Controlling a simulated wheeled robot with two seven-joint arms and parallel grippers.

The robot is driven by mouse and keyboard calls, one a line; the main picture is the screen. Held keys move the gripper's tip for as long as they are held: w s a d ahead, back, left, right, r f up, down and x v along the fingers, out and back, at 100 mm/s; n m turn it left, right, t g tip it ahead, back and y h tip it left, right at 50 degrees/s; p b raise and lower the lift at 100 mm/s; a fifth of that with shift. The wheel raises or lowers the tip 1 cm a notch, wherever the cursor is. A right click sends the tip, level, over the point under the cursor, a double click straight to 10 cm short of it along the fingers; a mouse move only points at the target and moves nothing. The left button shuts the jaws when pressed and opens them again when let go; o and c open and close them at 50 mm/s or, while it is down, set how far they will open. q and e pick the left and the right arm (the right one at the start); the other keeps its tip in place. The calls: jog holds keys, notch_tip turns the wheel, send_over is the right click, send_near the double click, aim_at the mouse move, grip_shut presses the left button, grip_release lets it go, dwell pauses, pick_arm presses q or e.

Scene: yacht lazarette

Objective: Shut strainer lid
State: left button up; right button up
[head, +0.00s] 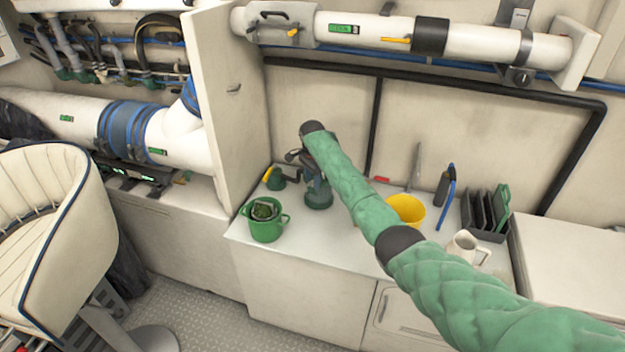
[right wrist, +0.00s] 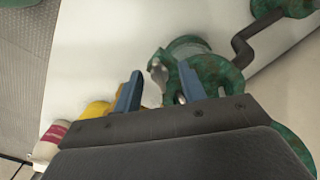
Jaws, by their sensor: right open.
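The green strainer (head: 318,197) stands on the white counter (head: 300,245), partly hidden by my right arm in the head view. In the right wrist view its green round parts (right wrist: 222,72) lie just beyond my fingers, with a dark bent pipe or handle at upper right. I cannot tell for sure which part is the lid or how far it stands open. My right gripper (right wrist: 160,88) is open, its two blue fingers apart with nothing clearly between them. One fingertip overlaps the green part in view; contact cannot be told. My left gripper is out of view.
A green pot (head: 266,228) stands left of the strainer. A yellow bucket (head: 408,210), a white jug (head: 462,247) and a dark rack (head: 484,215) stand to the right. A tall white panel (head: 232,100) rises at the counter's left. The counter's front middle is clear.

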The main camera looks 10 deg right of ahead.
jog(key=shift+r, duration=0.2)
jog(key=shift+r+b, duration=0.3)
jog(key=shift+r, duration=0.1)
notch_tip(320, 180, up, 5)
jog(key=shift+f+b, duration=0.1)
jog(key=shift+b, duration=0.75)
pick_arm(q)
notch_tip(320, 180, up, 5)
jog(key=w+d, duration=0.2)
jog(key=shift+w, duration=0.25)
pick_arm(e)
jog(key=shift+r, duration=0.9)
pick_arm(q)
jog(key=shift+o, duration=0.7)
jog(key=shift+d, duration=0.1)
